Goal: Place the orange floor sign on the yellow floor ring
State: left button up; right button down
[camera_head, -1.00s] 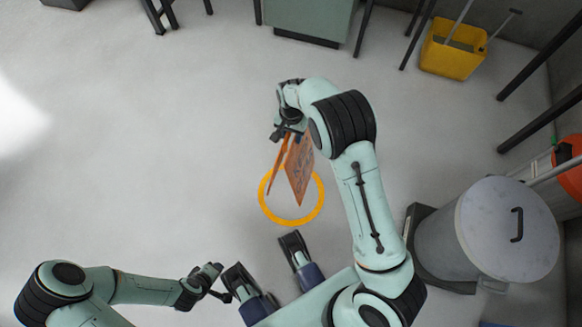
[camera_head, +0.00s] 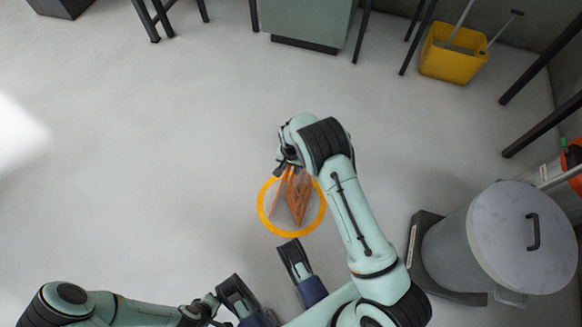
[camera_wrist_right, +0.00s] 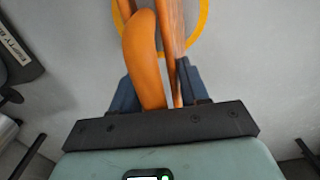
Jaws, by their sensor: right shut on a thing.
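The orange floor sign (camera_head: 297,200) hangs below my right gripper (camera_head: 287,168) in the head view, its two panels spread apart. My right gripper is shut on its top. The yellow floor ring (camera_head: 264,212) lies on the floor, and the sign appears within its outline; I cannot tell whether its feet touch the floor. In the right wrist view the sign (camera_wrist_right: 145,60) rises between the dark fingers (camera_wrist_right: 155,92), with part of the ring (camera_wrist_right: 204,25) behind it. My left gripper (camera_head: 217,305) is low at the lower left, away from the sign; its fingertips are too unclear to read.
A grey lidded bin (camera_head: 460,250) stands at the right on a dark base. A yellow mop bucket (camera_head: 452,57) is at the upper right. A green cabinet (camera_head: 310,20) and dark table legs line the top. The floor left of the ring is clear.

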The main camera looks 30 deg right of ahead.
pick_arm(q)
jog(key=shift+s+f, duration=0.25)
jog(key=shift+s, duration=0.1)
pick_arm(e)
jog(key=shift+f, duration=0.45)
pick_arm(q)
jog(key=shift+s, duration=0.1)
pick_arm(e)
jog(key=shift+f, duration=0.1)
jog(key=c, duration=0.6)
grip_release()
pick_arm(q)
jog(key=shift+f, duration=0.1)
pick_arm(e)
jog(key=shift+o, duration=0.2)
pick_arm(q)
jog(key=w+r+t+p, duration=0.2)
jog(key=w+r+p, duration=0.1)
jog(key=w+r, duration=0.3)
jog(key=shift+w+d, duration=0.45)
jog(key=shift+w, duration=0.05)
pick_arm(e)
notch_tip(320, 180, up, 12)
jog(key=shift+r, duration=0.1)
pick_arm(q)
jog(key=shift+s, duration=0.1)
